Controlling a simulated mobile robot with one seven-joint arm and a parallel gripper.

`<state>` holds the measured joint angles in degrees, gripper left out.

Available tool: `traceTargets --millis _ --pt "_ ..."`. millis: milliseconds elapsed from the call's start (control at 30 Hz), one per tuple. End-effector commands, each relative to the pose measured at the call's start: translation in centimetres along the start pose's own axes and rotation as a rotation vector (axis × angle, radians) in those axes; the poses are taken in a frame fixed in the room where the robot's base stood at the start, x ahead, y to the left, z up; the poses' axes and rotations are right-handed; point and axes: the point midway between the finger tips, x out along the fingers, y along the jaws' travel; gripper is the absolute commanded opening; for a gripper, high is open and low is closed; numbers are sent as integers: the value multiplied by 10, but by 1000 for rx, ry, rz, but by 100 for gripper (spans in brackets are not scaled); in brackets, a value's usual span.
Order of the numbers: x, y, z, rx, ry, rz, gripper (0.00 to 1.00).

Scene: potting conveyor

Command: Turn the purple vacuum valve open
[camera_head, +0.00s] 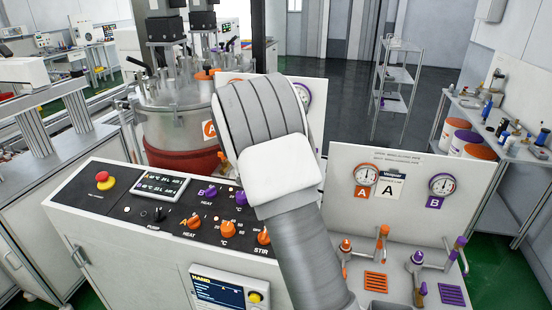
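The purple valve fittings stand at the right on the white bench, below the purple-ringed gauge B (442,184). They include a purple upright handle (459,243) on a grey pipe, and a short purple-topped fitting (418,257) to its left. I cannot tell from here whether the valve is open or closed. My grey arm rises through the middle of the view, left of these fittings and apart from them. My gripper's fingers are not visible.
Orange fittings (383,232) stand left of the purple ones, below gauge A (365,175). A white back panel (410,215) rises behind both. The control console (130,200) with knobs and a red button is left of my arm. A steel tank (175,105) stands behind it.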

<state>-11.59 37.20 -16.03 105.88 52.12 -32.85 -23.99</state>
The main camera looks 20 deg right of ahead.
Motion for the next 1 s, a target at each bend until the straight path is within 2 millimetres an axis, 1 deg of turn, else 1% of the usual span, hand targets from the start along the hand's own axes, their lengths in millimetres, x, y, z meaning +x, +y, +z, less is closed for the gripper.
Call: traceTargets --millis 33,367,400,533,567,867,1000 --pt "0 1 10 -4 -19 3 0" --pt "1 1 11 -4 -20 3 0" --pt "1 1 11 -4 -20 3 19" --pt "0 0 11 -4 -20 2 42" --pt "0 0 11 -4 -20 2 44" --pt "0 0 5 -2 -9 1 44" --pt "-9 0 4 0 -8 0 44"
